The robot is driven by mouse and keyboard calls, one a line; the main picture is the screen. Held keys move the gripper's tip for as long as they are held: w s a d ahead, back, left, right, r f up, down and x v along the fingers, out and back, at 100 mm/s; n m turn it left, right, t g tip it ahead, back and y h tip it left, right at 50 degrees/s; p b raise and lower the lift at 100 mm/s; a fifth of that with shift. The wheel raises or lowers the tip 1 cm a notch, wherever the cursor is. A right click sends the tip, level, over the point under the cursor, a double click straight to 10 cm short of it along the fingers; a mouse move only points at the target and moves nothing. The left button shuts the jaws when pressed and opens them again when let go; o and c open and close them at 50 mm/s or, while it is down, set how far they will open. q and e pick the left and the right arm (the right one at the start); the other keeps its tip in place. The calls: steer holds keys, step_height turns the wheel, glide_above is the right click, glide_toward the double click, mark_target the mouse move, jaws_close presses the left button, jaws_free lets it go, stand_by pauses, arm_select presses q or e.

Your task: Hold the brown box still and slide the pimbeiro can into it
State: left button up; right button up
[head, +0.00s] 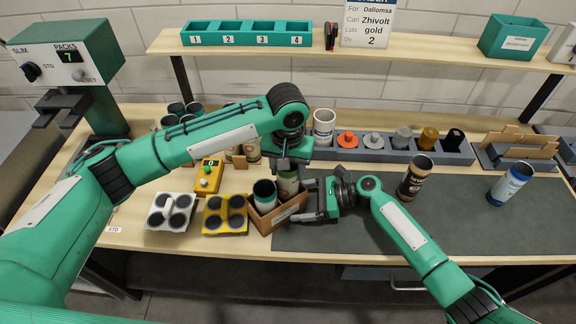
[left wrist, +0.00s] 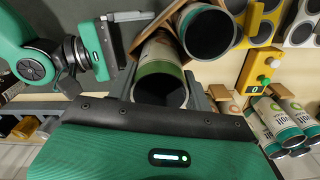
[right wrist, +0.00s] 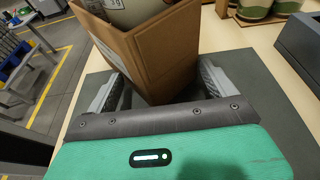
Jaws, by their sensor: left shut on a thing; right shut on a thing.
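The brown box (head: 281,215) stands at the front edge of the table. It holds a can with a dark open top (head: 265,192), which also shows in the left wrist view (left wrist: 208,34). My left gripper (head: 289,168) is shut on a cream-and-green can (left wrist: 159,75) beside that one. Its lower end is hidden at the box, so its depth inside is unclear. No name on the held can is readable. My right gripper (head: 318,200) is shut on the box (right wrist: 150,50), with a finger on either side of a corner in the right wrist view.
A yellow holder (head: 226,216) and a white holder (head: 171,212) stand left of the box. A grey rack (head: 388,152) with colored pieces lies behind. A dark can (head: 416,177) and a blue-and-white can (head: 510,183) stand on the grey mat (head: 450,220), which has free room.

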arm_select(q)
steer(key=o, duration=1.2)
steer(key=shift+o, duration=0.2)
step_height(320, 180, up, 12)
